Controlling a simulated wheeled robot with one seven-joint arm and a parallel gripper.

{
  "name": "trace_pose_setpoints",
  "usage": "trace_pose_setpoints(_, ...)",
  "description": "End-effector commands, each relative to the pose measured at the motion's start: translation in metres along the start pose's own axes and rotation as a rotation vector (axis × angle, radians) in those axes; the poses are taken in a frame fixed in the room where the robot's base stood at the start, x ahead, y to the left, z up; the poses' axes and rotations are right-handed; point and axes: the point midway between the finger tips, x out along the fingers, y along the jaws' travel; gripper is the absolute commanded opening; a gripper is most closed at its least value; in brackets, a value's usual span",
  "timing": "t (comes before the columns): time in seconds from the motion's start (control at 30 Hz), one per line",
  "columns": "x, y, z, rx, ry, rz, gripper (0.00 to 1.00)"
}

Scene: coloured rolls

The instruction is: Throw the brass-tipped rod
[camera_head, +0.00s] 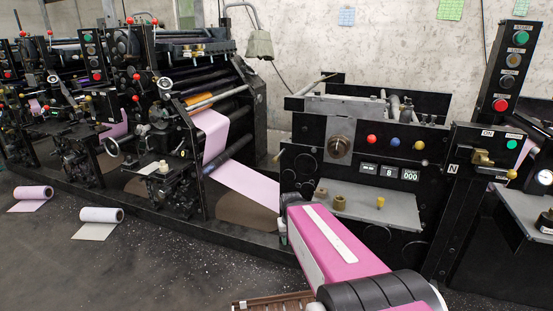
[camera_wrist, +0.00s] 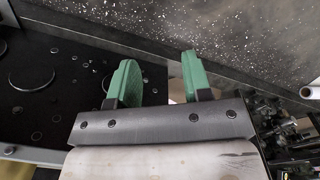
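A short rod with a brass-coloured ball tip (camera_head: 511,174) sits on the black switch box at the right of the head view. It joins a brass-coloured block (camera_head: 483,157) below small labels and left of a green button. The rod does not show clearly in the wrist view. My gripper (camera_wrist: 160,79) shows in the wrist view with its two green fingers apart. It is open, and no held object shows between the fingers.
A grey shelf (camera_head: 375,207) with brass-coloured knobs juts from the black machine panel between my arm and the switch box. A tall button post (camera_head: 503,80) stands behind the box. Pink (camera_head: 31,193) and white (camera_head: 101,215) rolls lie on the open floor at left.

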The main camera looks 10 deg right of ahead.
Motion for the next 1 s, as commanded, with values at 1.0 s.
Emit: trace_pose_setpoints(1.0, -0.159, -0.015, -0.211, -1.75, -0.31, 1.645, 0.53)
